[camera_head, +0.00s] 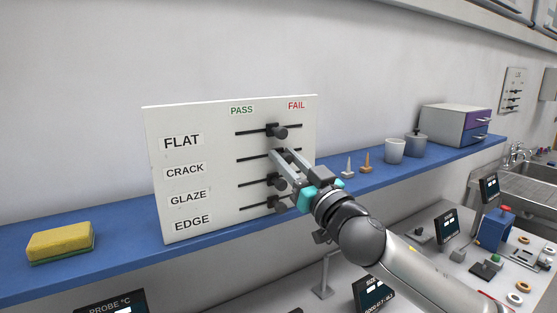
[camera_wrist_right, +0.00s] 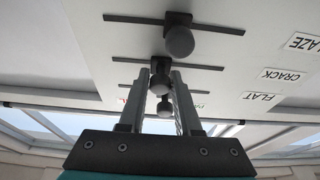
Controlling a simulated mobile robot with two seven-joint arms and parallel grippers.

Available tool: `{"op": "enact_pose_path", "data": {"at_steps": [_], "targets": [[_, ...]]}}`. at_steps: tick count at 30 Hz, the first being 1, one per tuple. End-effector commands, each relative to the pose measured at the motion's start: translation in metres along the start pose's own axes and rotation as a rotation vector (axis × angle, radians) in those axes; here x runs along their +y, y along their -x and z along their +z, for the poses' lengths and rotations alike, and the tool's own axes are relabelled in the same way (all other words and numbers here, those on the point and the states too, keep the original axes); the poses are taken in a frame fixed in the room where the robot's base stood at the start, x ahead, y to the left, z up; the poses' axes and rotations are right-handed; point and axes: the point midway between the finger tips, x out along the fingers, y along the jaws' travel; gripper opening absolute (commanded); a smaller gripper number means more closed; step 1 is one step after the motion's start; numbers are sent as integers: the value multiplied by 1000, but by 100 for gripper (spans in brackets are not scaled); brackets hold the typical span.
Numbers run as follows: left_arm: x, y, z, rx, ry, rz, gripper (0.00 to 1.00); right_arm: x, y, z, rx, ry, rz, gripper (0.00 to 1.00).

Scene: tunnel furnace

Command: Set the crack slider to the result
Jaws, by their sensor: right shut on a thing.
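A white board (camera_head: 205,130) stands on the blue shelf, with rows FLAT, CRACK, GLAZE and EDGE. PASS (camera_head: 242,110) is marked above the left of the tracks and FAIL (camera_head: 296,105) above the right. My right gripper (camera_head: 279,154) is at the CRACK row. In the right wrist view its fingers (camera_wrist_right: 161,85) are shut on the crack slider knob (camera_wrist_right: 160,80), near the middle of its track. In the head view the fingers mostly hide that knob. The flat slider knob (camera_head: 279,131), glaze slider knob (camera_head: 277,181) and edge slider knob also sit near mid-track.
A yellow sponge (camera_head: 60,242) lies on the shelf (camera_head: 120,240) at the left. Small cones (camera_head: 366,163), grey cups (camera_head: 394,151) and a drawer box (camera_head: 452,124) stand to the right. Below is a bench with small displays (camera_head: 372,293).

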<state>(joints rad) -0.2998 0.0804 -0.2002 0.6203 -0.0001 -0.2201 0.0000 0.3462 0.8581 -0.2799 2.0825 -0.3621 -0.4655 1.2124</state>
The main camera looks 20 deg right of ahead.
Motion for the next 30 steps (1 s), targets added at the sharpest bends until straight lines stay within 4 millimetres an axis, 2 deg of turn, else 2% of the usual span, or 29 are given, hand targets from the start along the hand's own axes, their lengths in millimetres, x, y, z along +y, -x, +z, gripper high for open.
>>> {"op": "enact_pose_path", "data": {"at_steps": [24,30], "targets": [[0,-8,0,0,0,0,45,42,0,1,-2,2,2,1],[0,-8,0,0,0,0,45,47,0,0,-1,0,0,1]]}}
